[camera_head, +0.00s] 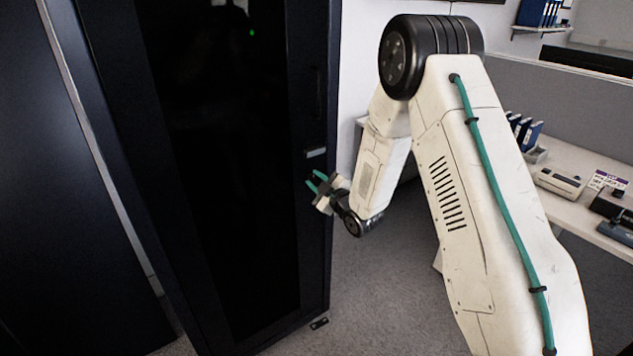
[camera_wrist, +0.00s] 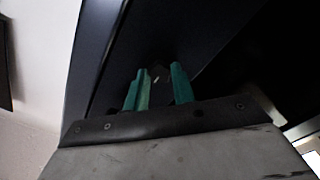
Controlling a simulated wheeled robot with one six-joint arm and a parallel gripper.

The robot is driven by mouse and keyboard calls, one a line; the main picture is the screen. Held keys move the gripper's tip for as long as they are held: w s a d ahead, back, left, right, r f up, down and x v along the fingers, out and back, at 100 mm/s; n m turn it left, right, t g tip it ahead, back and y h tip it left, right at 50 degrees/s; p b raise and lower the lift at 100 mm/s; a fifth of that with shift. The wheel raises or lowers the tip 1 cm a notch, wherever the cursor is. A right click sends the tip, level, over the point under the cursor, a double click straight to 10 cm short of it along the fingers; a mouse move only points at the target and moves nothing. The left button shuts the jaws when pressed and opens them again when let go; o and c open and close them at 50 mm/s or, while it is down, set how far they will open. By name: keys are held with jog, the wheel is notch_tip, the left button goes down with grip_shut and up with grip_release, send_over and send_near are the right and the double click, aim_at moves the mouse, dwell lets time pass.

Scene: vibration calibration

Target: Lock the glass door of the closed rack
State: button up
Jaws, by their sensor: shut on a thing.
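The rack's tall dark glass door (camera_head: 220,180) is shut in its dark frame and fills the left-centre of the head view. A dark handle strip (camera_head: 317,88) and a small light plate (camera_head: 316,153) sit on the door's right edge. My gripper (camera_head: 314,181) reaches this edge from the right, just below the plate. In the wrist view, its two green fingers (camera_wrist: 160,80) are at the dark door frame (camera_wrist: 100,55), shut on a small dark lock part (camera_wrist: 157,76) with a light mark. The part's shape and turn are hard to make out.
A desk (camera_head: 585,215) with devices and blue binders stands at the right behind my arm. A grey partition (camera_head: 570,85) is behind it. Another dark cabinet panel (camera_head: 65,200) stands at the left. Grey floor (camera_head: 375,290) is clear before the rack's right side.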

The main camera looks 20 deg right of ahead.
jog(key=o, duration=1)
jog(key=shift+s, duration=0.1)
jog(key=v, duration=0.7)
jog(key=shift+s+d, duration=0.15)
jog(key=shift+s, duration=0.15)
